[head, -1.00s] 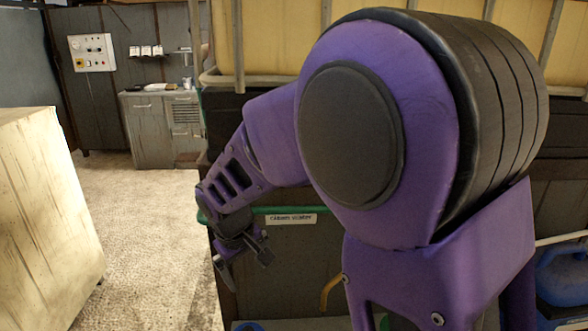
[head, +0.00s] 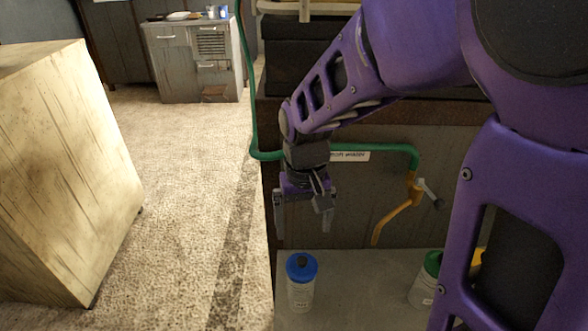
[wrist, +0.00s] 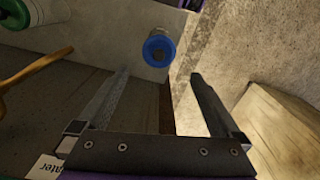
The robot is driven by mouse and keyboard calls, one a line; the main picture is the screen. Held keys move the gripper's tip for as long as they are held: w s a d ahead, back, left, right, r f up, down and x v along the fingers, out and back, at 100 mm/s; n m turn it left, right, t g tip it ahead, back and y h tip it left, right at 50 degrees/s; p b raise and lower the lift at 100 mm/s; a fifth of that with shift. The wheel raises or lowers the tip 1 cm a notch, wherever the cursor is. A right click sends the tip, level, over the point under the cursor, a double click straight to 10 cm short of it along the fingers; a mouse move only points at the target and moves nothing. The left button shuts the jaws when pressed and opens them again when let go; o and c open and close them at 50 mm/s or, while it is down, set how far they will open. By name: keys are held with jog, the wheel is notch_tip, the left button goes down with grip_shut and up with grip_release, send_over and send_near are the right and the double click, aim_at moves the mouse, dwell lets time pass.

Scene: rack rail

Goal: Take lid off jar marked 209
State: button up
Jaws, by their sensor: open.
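A white jar (head: 301,294) with a blue lid (head: 301,266) and a dark knob on top stands upright on the grey shelf, low in the head view. Its label is too small to read. The blue lid also shows in the wrist view (wrist: 159,50), beyond the fingertips and between their lines. A second white jar (head: 423,292) with a green lid (head: 433,262) stands to the right, partly hidden by my arm. My gripper (head: 303,228) is open and empty, pointing down above the blue-lidded jar, apart from it. I cannot tell which jar is marked 209.
A green pipe (head: 345,148) with a yellow spout (head: 390,222) and a valve handle runs behind the grey shelf (head: 350,305), right of my gripper. A pale cabinet (head: 65,170) stands at left. The floor between is clear.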

jog(key=b, duration=0.4)
send_over(302, 260)
jog(key=f, duration=0.7)
jog(key=shift+s, duration=0.4)
jog(key=f+b, duration=0.1)
jog(key=f, duration=0.1)
jog(key=f+b, duration=0.4)
jog(key=shift+w+f, duration=0.3)
jog(key=shift+w, duration=0.05)
jog(key=shift+r, duration=0.1)
jog(key=shift+c, duration=0.3)
jog(key=c, duration=0.9)
